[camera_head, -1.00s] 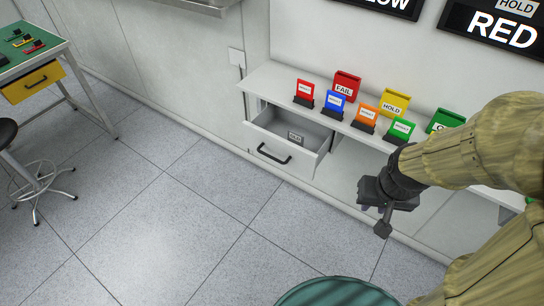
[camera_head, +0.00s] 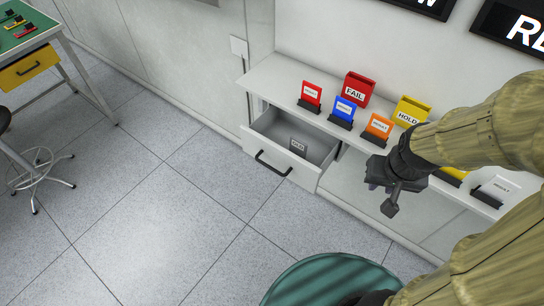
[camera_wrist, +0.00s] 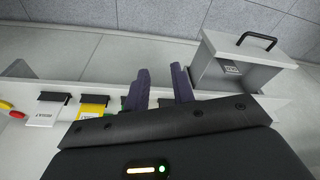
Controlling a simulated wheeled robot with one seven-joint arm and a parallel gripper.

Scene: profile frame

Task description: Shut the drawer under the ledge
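The drawer (camera_head: 282,163) under the white ledge (camera_head: 283,80) is pulled out, with a dark bar handle on its grey-white front. A small labelled plate lies inside it. In the wrist view the open drawer (camera_wrist: 240,72) is at the upper right, its handle facing away. My gripper (camera_head: 392,198) is to the right of the drawer and apart from it, in front of the ledge. In the wrist view its two fingers (camera_wrist: 160,88) are spread apart with nothing seen between them.
Coloured cards in dark stands, including a red one (camera_head: 312,93) and a blue one (camera_head: 344,109), line the ledge, with red FAIL (camera_head: 358,90) and yellow HOLD holders behind. The floor (camera_head: 150,220) before the drawer is clear. A green-topped table (camera_head: 22,45) and stool are far left.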

